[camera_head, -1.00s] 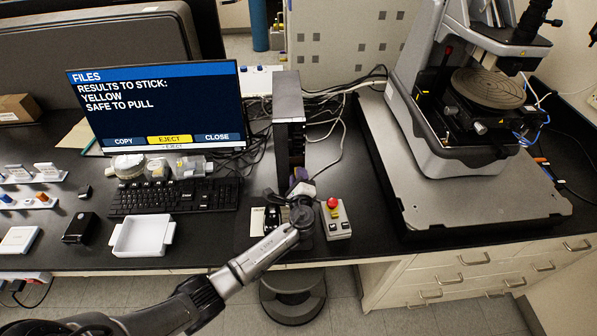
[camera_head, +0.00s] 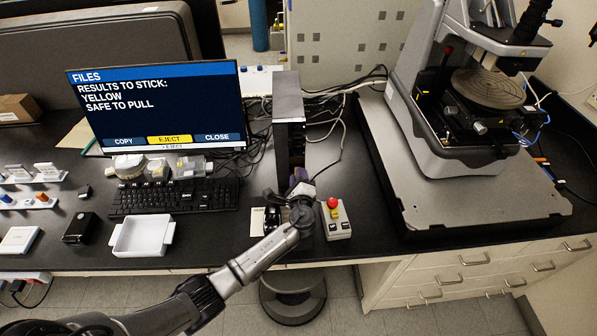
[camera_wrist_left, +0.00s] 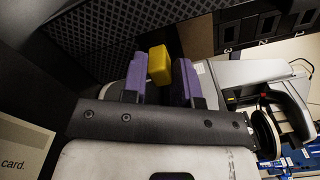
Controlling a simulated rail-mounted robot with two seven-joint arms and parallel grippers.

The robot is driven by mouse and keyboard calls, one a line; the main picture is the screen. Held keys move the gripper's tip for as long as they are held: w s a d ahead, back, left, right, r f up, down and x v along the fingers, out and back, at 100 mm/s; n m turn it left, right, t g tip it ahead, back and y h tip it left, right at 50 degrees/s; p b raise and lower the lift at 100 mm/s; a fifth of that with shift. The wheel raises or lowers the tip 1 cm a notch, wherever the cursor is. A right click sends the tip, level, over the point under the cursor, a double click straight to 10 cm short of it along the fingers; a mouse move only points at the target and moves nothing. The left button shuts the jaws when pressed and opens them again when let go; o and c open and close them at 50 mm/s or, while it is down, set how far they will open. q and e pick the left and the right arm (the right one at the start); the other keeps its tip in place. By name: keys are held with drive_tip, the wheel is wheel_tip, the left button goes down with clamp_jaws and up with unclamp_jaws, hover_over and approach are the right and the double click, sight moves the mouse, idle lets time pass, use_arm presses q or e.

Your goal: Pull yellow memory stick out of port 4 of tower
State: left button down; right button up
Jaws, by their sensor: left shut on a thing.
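The yellow memory stick (camera_wrist_left: 160,66) sits between the two purple fingers of my left gripper (camera_wrist_left: 160,82) in the left wrist view. The gripper is shut on it. The dark tower (camera_head: 289,112) stands upright beside the monitor, and my left gripper (camera_head: 299,186) is at its front face. In the left wrist view the tower's front (camera_wrist_left: 262,28) shows ports marked 1, 2 and 3. Port 4's mark is hidden, and I cannot tell whether the stick's plug is in a port. My right gripper is not in view.
The monitor (camera_head: 160,105) reads yellow safe to pull. A control box with a red button (camera_head: 335,220) stands close to the right of my gripper. A keyboard (camera_head: 175,196) and an empty white tray (camera_head: 143,237) lie to the left. The stylus profiler (camera_head: 450,120) stands at right.

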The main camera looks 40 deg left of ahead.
use_arm(q)
drive_tip(key=shift+s+d, duration=0.2)
